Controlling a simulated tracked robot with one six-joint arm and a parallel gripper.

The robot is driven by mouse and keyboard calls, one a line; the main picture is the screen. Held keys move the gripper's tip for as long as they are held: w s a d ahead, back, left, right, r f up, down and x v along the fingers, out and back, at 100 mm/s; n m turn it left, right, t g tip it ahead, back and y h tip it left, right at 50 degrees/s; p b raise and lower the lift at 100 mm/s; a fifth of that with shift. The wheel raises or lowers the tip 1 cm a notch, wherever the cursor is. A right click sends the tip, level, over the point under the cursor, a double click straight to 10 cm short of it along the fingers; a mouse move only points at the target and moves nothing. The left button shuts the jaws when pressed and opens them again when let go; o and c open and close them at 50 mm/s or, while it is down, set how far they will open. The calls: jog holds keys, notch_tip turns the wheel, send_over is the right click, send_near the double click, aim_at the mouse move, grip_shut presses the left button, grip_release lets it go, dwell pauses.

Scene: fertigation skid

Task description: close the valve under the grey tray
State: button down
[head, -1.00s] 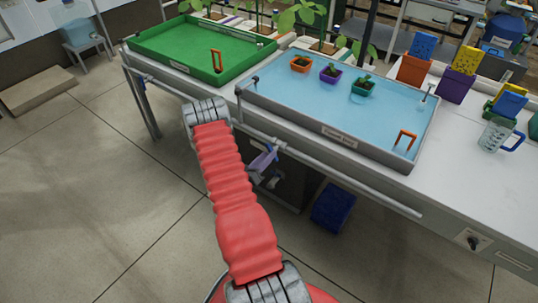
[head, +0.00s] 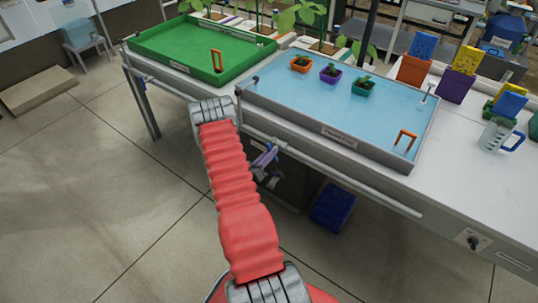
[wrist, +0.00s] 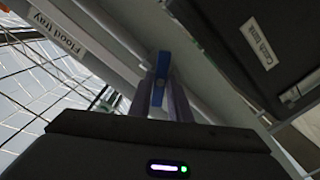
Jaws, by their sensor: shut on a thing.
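The grey tray (head: 375,152), holding blue water, sits on the bench in the head view. In the wrist view a label reading "Flood tray" (wrist: 58,35) is at upper left. The valve's blue handle (wrist: 163,63) stands between my fingers below the tray edge. In the head view my red-sleeved arm reaches the bench front, and the gripper area under the tray is small and partly hidden. The valve body is mostly out of sight.
A dark tank (wrist: 262,45) labelled "Catch tank" is close on the right in the wrist view. A grey rail (head: 330,172) runs along the bench front. A blue crate (head: 333,206) stands on the floor below.

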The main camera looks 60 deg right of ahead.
dwell(0.4)
jog(key=shift+m, duration=3.6)
jog(key=c, duration=1.7)
grip_release()
jog(key=shift+a, duration=0.15)
jog(key=a, duration=0.4)
jog(key=w+a, duration=0.1)
jog(key=a, duration=0.4)
jog(key=w+a, duration=0.1)
jog(key=a, duration=0.3)
jog(key=shift+a, duration=0.25)
